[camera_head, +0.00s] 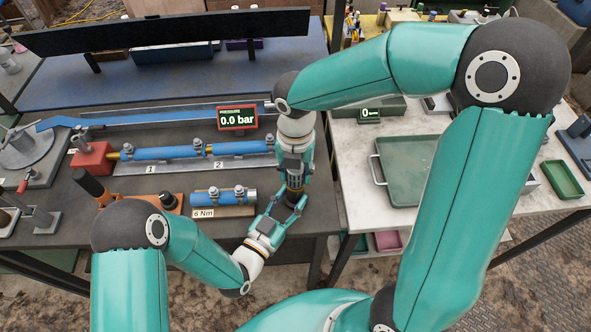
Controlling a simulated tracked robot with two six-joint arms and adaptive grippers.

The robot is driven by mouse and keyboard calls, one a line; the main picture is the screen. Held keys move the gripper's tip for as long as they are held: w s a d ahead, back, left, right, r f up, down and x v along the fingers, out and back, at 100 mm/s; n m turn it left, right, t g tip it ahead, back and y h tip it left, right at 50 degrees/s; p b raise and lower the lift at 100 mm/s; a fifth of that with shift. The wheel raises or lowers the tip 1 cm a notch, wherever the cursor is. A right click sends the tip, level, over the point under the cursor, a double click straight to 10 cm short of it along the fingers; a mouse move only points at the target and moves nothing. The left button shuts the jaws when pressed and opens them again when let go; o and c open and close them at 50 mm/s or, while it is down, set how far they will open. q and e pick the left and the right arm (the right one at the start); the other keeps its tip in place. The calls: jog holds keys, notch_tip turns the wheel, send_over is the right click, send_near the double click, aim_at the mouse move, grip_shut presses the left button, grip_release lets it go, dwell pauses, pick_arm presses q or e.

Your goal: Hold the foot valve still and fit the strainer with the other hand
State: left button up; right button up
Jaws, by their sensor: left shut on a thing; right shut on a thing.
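My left gripper (291,206) reaches in from the lower left and is shut on the lower part of a small dark upright cylinder (295,184), which I take to be the foot valve. My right gripper (295,178) points down from above, at the table's right edge, directly over the left one. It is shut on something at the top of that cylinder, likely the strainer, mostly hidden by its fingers. The two grippers almost meet. I cannot tell whether strainer and valve touch or are seated.
Blue pipes with clamps (170,152) lie left of the grippers. A shorter clamped pipe (222,196) marked 6 Nm is nearer. A pressure display (237,118) reads 0.0 bar. A green tray (378,170) lies on the white table at right. A gap separates the tables.

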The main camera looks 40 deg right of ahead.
jog(key=shift+r, duration=1.55)
jog(key=shift+f, duration=1.55)
dwell(0.4)
jog(key=o, duration=1.2)
notch_tip(320, 180, up, 12)
jog(key=shift+f, duration=0.1)
